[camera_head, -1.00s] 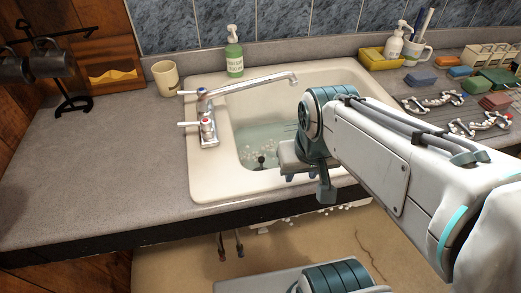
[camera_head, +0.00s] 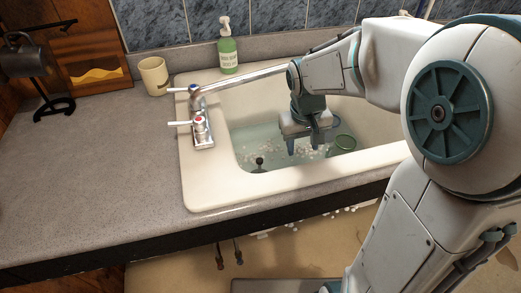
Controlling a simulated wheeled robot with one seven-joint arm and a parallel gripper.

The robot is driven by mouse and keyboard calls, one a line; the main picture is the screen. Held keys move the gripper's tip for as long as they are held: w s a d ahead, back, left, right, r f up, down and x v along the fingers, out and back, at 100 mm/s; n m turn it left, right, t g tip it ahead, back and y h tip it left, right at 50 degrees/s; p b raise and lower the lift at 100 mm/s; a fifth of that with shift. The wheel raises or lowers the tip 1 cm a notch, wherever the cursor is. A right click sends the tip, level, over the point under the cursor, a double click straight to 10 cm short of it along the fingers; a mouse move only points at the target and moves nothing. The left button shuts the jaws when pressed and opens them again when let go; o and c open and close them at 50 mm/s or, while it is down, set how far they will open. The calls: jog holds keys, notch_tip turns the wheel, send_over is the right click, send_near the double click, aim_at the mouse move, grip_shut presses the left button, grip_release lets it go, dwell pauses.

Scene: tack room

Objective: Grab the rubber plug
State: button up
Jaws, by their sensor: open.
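A small dark piece with an upright knob, which looks like the rubber plug (camera_head: 259,164), is in the near left part of the sink basin (camera_head: 200,195), in or at the water. Its lower part is hard to make out. My gripper (camera_head: 304,147) points down over the basin, to the right of the plug and apart from it. Its fingers are open, with nothing seen between them. The fingertips are close to the water (camera_head: 262,140); I cannot tell whether they touch it.
A round green object (camera_head: 345,143) sits in the basin right of my gripper. The faucet (camera_head: 235,80) reaches over the basin behind it. A green soap bottle (camera_head: 227,50) and a beige mug (camera_head: 154,76) stand at the back. The left counter (camera_head: 90,165) is mostly clear.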

jog(key=n+g+b, duration=0.1)
jog(key=n+b, duration=0.1)
jog(key=b, duration=0.1)
send_over(259, 167)
jog(key=s+d, duration=0.2)
jog(key=d, duration=0.3)
notch_tip(259, 167, down, 13)
jog(key=shift+y, duration=0.4)
jog(key=a+f, duration=0.1)
jog(key=w+a+f, duration=0.1)
jog(key=a, duration=0.2)
jog(key=shift+w+a+f, duration=0.15)
jog(key=shift+w+f, duration=0.2)
jog(key=shift+f, duration=0.05)
jog(key=shift+m, duration=0.3)
jog(key=shift+w+a+f, duration=0.1)
jog(key=shift+w+f, duration=0.1)
jog(key=shift+f, duration=1.75)
jog(key=shift+w+a+f, duration=0.1)
jog(key=shift+w+f, duration=0.05)
jog(key=shift+f, duration=1.8)
grip_shut()
